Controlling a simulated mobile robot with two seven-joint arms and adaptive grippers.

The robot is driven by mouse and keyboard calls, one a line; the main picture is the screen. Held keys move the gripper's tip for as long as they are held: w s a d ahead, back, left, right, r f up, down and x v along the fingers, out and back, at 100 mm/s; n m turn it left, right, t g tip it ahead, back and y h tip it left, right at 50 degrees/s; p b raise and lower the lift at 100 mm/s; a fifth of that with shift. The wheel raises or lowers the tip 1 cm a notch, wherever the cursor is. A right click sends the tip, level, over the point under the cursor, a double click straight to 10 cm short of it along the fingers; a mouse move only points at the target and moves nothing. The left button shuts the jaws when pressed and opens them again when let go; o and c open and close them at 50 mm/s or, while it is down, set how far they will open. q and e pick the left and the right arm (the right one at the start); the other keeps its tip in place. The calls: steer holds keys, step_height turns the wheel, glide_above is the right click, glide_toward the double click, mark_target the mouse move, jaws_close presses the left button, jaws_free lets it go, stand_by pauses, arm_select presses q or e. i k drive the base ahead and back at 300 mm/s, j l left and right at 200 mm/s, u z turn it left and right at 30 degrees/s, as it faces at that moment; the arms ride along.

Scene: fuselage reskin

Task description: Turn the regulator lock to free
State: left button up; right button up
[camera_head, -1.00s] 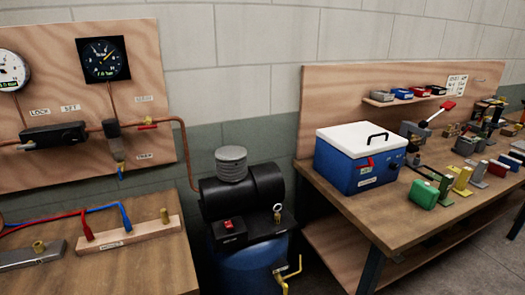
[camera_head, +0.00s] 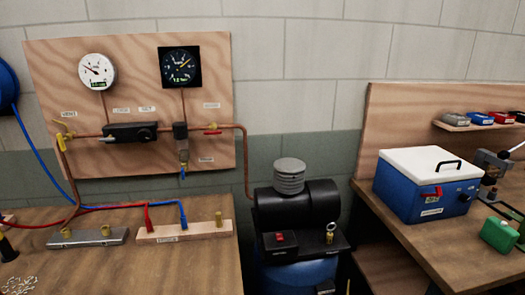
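The lock's position is too small to tell. A white round gauge (camera_head: 97,71) and a square black gauge (camera_head: 180,66) hang above. Neither of my grippers shows in the head view.
A wooden bench (camera_head: 203,265) below the panel carries hoses and a manifold block (camera_head: 183,232). A black and blue compressor (camera_head: 297,205) stands between it and a second bench (camera_head: 385,215) with a blue, white-lidded box (camera_head: 424,190).

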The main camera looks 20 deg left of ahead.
mark_target(110, 139)
steer(key=u, duration=0.4)
steer(key=j+u, duration=0.15)
steer(key=u, duration=0.25)
steer(key=j+u, duration=0.1)
steer(key=u, duration=0.25)
steer(key=j+u, duration=0.1)
steer(key=u, duration=0.3)
